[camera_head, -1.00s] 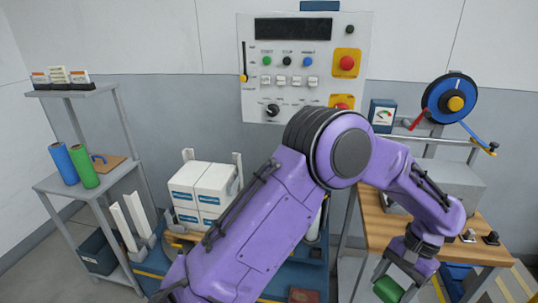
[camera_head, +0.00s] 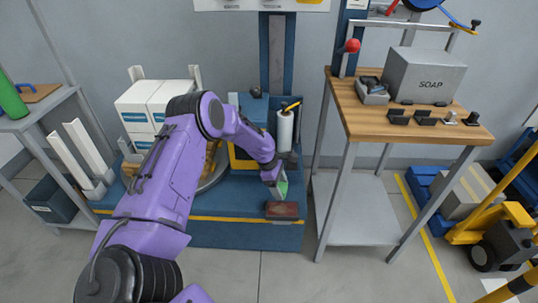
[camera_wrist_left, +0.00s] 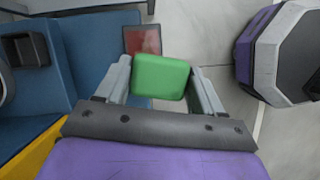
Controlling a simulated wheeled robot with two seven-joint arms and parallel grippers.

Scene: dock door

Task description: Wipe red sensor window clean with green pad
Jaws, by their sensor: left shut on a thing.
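The green pad (camera_head: 282,189) is held in my left gripper (camera_head: 278,183), low over the front of the blue platform. In the left wrist view the left gripper (camera_wrist_left: 160,85) is shut on the pad (camera_wrist_left: 160,76), with a finger on each side. The red sensor window (camera_head: 282,210) is a dark red panel at the platform's front edge, just below the pad in the head view. In the left wrist view the window (camera_wrist_left: 143,40) shows just beyond the pad, partly hidden by it. I cannot tell whether they touch. My right gripper is not in view.
White boxes (camera_head: 150,105) stand on the blue platform (camera_head: 235,233) behind my left arm. A white roll (camera_head: 285,130) stands near the gripper. A wooden-topped table (camera_head: 390,122) with a soap box (camera_head: 428,75) is at the right. The floor in front is clear.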

